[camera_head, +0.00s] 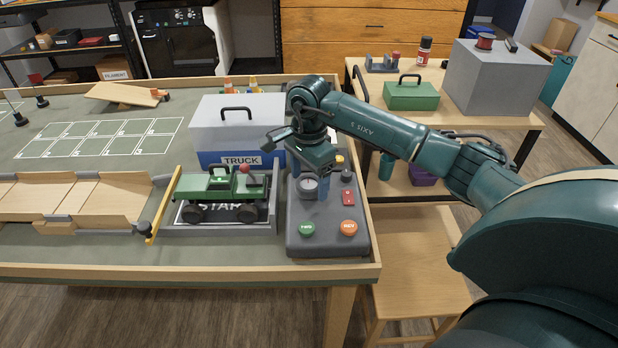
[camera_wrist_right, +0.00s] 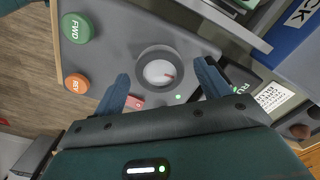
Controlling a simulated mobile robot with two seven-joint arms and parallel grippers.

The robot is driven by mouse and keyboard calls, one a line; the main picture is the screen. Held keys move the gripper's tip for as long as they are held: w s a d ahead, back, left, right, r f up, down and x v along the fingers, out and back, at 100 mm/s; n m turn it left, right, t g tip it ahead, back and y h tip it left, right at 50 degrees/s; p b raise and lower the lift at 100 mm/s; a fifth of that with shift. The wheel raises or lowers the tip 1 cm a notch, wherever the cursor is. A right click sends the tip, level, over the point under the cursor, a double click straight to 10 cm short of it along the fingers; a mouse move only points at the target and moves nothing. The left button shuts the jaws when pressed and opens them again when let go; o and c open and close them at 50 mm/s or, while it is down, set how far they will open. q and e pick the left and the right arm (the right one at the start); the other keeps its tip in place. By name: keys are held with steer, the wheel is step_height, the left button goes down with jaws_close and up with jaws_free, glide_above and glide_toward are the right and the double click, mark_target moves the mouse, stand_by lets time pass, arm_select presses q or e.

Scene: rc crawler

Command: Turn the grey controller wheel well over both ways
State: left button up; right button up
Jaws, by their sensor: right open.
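The grey controller wheel (camera_head: 308,187) is a small round knob on the grey control box (camera_head: 326,243). My right gripper (camera_head: 311,178) is above the wheel, pointing down. In the wrist view its two blue fingers (camera_wrist_right: 164,84) are open, one on either side of the wheel, with visible gaps and nothing held. The far finger is mostly hidden in the head view. My left gripper is not in view.
The box also bears a green FWD button (camera_head: 307,229), an orange REV button (camera_head: 348,228) and a red switch (camera_head: 348,197). The green crawler (camera_head: 221,187) stands on the START pad to the left. A white and blue TRUCK box (camera_head: 238,131) stands behind.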

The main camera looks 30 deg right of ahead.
steer(key=shift+f, duration=0.25)
steer(key=shift+c, duration=0.5)
steer(key=c, duration=0.9)
steer(key=shift+o, duration=0.2)
steer(key=shift+m, duration=0.3)
steer(key=o, duration=1)
steer(key=shift+c, duration=0.2)
